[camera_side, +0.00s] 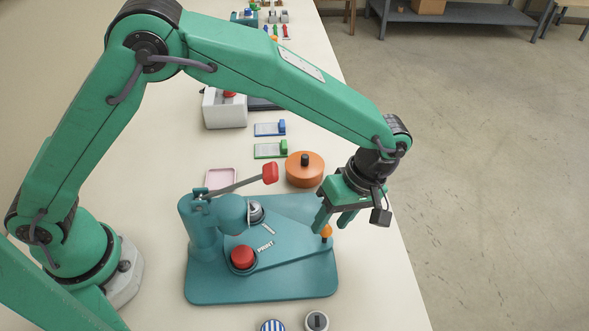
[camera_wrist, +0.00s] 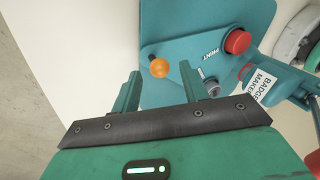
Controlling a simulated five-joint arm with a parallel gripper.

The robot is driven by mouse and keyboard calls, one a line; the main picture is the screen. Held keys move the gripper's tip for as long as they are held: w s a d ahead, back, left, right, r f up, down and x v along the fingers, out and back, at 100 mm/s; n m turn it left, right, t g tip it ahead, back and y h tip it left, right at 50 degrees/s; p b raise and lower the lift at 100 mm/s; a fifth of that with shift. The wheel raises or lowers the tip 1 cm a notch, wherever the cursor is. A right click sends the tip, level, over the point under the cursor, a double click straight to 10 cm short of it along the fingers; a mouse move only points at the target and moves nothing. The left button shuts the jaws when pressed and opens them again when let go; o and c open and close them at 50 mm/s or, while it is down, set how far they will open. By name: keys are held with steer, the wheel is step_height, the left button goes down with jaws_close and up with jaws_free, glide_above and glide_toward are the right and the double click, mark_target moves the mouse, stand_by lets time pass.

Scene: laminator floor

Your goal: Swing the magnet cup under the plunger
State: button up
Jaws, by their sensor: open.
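The teal badge press (camera_side: 310,287) stands on the table. Its swing plate carries a cup with a red top (camera_side: 243,257) beside the PRINT label, at the front left of the plate. A silver round part (camera_side: 255,211) shows by the press head (camera_side: 231,212); I cannot tell whether it is the plunger or the magnet cup. An orange knob (camera_side: 326,231) stands at the plate's right end. My gripper (camera_side: 333,223) is open and empty, fingers down close to the knob. In the wrist view the knob (camera_wrist: 159,68) appears between the fingertips, just beyond them.
The press lever's red handle (camera_side: 270,172) is raised to the left of my gripper. An orange round tin (camera_side: 305,170) stands behind the press. A pink tray (camera_side: 221,178) lies behind it too. The table's right edge is close to my gripper.

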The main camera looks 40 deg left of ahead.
steer(key=v, duration=0.6)
steer(key=shift+r, duration=0.2)
steer(key=m, duration=0.3)
steer(key=shift+w+d+f, duration=0.1)
stand_by(0.4)
steer(key=shift+x, duration=3.95)
jaws_close()
